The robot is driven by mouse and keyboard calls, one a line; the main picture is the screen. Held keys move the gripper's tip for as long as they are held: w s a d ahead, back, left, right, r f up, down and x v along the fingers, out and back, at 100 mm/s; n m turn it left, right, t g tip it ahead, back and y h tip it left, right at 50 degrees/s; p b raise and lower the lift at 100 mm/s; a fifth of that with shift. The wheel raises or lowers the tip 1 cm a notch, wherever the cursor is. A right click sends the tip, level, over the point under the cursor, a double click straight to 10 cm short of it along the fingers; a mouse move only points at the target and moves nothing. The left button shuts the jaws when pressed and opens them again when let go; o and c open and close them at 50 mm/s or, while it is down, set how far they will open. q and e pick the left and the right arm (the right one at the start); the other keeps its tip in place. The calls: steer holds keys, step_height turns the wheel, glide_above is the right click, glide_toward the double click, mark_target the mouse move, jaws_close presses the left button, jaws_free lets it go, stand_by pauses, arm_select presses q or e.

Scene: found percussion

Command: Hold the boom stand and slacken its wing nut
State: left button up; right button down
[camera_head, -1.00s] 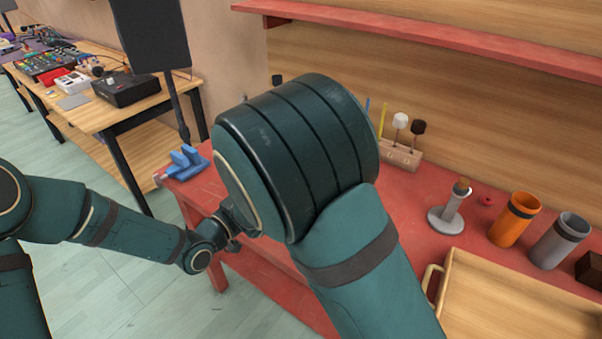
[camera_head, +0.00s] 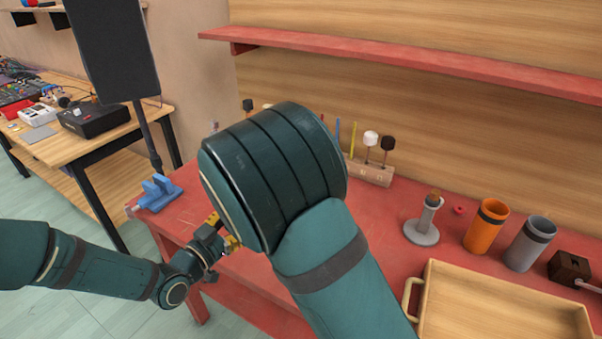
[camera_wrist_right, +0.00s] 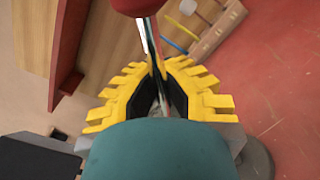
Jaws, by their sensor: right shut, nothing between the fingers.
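My right gripper (camera_wrist_right: 164,70) has yellow ribbed fingers with black pads. It is shut with nothing between the fingertips. In the right wrist view a thin shiny rod (camera_wrist_right: 152,38) with a red end (camera_wrist_right: 138,4) stands at its fingertips; it may be part of the boom stand. A dark grey round piece (camera_wrist_right: 257,156), perhaps a base, shows behind the gripper. In the head view my right arm hides the right gripper and any stand there. My left gripper (camera_head: 224,232) is partly hidden by that arm; only bits of yellow finger show. The wing nut cannot be made out.
The red bench holds a blue clamp (camera_head: 157,191), a mallet block (camera_head: 367,172), a grey round-based holder (camera_head: 422,232), an orange cup (camera_head: 485,226), a grey cup (camera_head: 530,243) and a wooden tray (camera_head: 424,300). A red shelf (camera_head: 400,58) runs above. A black panel (camera_head: 112,50) stands left.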

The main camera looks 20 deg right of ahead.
steer(key=c, duration=1.2)
jaws_free()
steer(key=shift+f, duration=0.2)
steer(key=shift+a, duration=0.1)
steer(key=v, duration=1.2)
steer(key=shift+s, duration=0.1)
